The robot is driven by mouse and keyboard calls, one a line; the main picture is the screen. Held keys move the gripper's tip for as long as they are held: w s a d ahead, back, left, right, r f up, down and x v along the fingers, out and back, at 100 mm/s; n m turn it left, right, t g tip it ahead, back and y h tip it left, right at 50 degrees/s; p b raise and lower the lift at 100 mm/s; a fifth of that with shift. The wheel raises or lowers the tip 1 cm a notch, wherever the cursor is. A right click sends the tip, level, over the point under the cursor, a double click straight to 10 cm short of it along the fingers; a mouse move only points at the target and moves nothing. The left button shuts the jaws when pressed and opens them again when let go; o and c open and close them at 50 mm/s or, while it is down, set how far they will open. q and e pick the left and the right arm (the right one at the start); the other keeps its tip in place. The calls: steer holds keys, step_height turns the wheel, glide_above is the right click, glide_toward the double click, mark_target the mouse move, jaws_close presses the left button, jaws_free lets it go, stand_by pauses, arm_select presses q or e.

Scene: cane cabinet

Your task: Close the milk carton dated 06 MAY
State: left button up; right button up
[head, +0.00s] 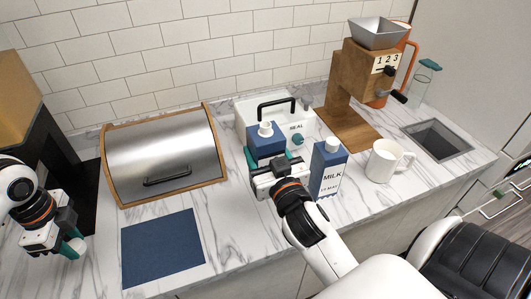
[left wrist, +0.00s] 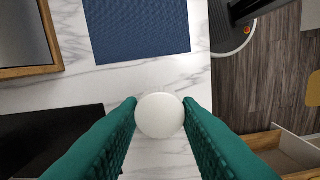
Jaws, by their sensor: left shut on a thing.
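A blue and white milk carton (head: 265,145) stands upright on the counter with a white spout on top; its front is hidden by my right gripper (head: 274,151), so I cannot read its date. The teal fingers lie on both sides of this carton; whether they press on it I cannot tell. A second milk carton (head: 328,172) stands to its right, reading MILK with a small date that looks like 15 MAY. My left gripper (head: 73,245) is at the far left, shut on a round white cap (left wrist: 160,115), seen between its fingers in the left wrist view.
A bread box (head: 165,155) and a blue mat (head: 162,248) lie between my grippers. A white mug (head: 385,160), a wooden grinder (head: 352,80) and a sink (head: 437,139) are to the right.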

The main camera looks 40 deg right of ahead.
steer(key=c, duration=0.7)
steer(key=shift+c, duration=0.2)
